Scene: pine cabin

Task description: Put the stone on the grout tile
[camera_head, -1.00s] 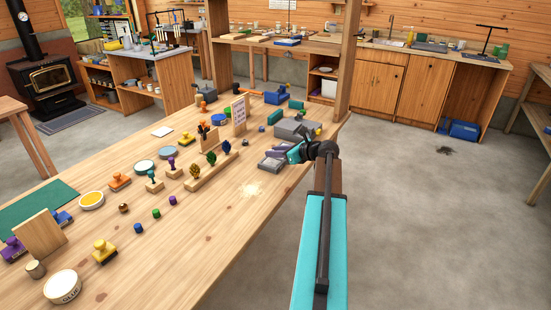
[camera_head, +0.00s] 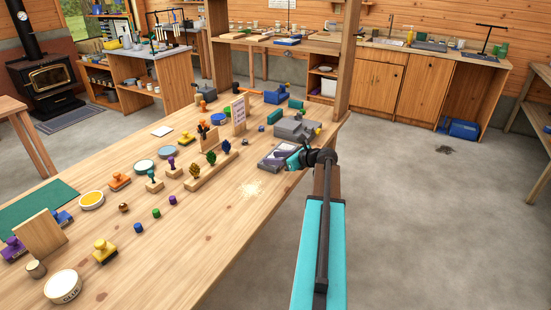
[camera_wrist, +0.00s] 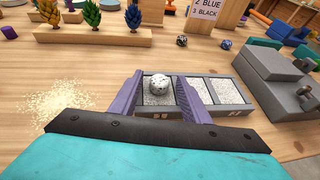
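I cannot tell which cell is the grout tile. My gripper (camera_wrist: 160,77) is open, with its purple fingers on either side of the stone and a visible gap to each. The fingers cross low over the tray and hide part of its left cells. In the head view, the tray (camera_head: 268,163) lies near the table's right edge with my teal gripper (camera_head: 292,159) at its right side; the stone is too small to make out there.
A grey block-like device (camera_wrist: 275,80) stands right of the tray. A pale powder patch (camera_wrist: 68,103) lies to the left. A wooden rack with coloured cones (camera_wrist: 90,36), a sign (camera_wrist: 208,12) and small dice (camera_wrist: 182,41) stand behind. Bare tabletop lies between.

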